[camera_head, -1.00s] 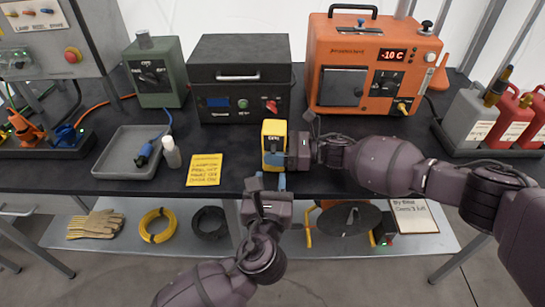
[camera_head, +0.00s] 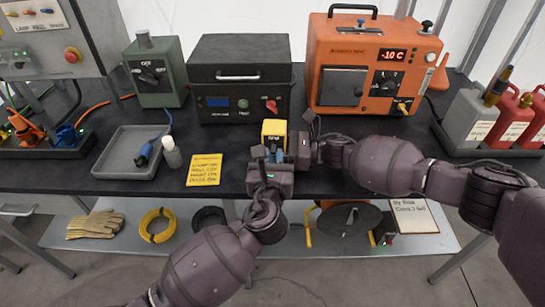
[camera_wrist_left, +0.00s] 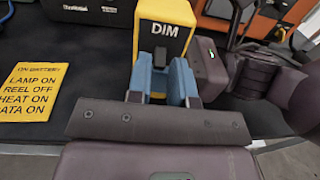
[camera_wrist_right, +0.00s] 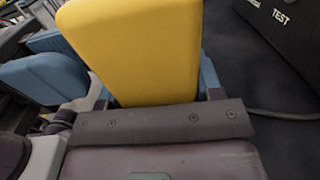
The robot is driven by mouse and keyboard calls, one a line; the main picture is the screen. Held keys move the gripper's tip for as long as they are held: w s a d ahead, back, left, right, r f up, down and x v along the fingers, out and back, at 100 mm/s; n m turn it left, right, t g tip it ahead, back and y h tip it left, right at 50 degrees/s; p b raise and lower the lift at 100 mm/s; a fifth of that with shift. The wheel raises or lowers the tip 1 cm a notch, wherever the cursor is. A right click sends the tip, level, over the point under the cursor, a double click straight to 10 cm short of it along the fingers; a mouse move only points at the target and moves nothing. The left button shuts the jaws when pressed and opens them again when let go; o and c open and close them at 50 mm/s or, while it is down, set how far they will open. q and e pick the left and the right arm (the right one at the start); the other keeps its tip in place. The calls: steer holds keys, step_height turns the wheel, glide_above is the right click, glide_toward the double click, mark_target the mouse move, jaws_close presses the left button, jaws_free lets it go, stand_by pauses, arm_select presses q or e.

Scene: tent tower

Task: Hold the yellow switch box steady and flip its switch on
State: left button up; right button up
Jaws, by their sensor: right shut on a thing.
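The yellow switch box (camera_head: 274,127) stands near the front of the black table. My right gripper (camera_head: 293,147) is shut on it from the right; the right wrist view shows the box's plain yellow side (camera_wrist_right: 135,45) between the fingers. My left gripper (camera_head: 268,154) is at the box's front. In the left wrist view its two blue fingers (camera_wrist_left: 164,75) are apart, just in front of the box face marked DIM (camera_wrist_left: 172,28). A dark switch (camera_wrist_left: 160,55) shows between the fingertips; contact and its exact position cannot be told.
A yellow note (camera_head: 204,170), a white bottle (camera_head: 172,153) and a grey tray (camera_head: 121,170) lie to the left. A black case (camera_head: 240,75), a green box (camera_head: 157,75) and an orange machine (camera_head: 375,60) stand behind.

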arm_select(q)
jaws_close()
steer(key=shift+r, duration=0.15)
steer(key=g, duration=0.2)
steer(key=r+g, duration=0.1)
steer(key=shift+w+r+g, duration=0.1)
steer(key=shift+r+g, duration=0.05)
steer(key=shift+g, duration=0.25)
steer(key=shift+w+r+g, duration=0.1)
steer(key=shift+r+g, duration=0.15)
steer(key=shift+g, duration=0.7)
steer(key=shift+w+r+g, duration=0.1)
steer(key=shift+r+g, duration=0.1)
steer(key=shift+g, duration=0.75)
steer(key=shift+y, duration=0.3)
steer(key=shift+a, duration=0.1)
steer(key=shift+o, duration=2)
jaws_free()
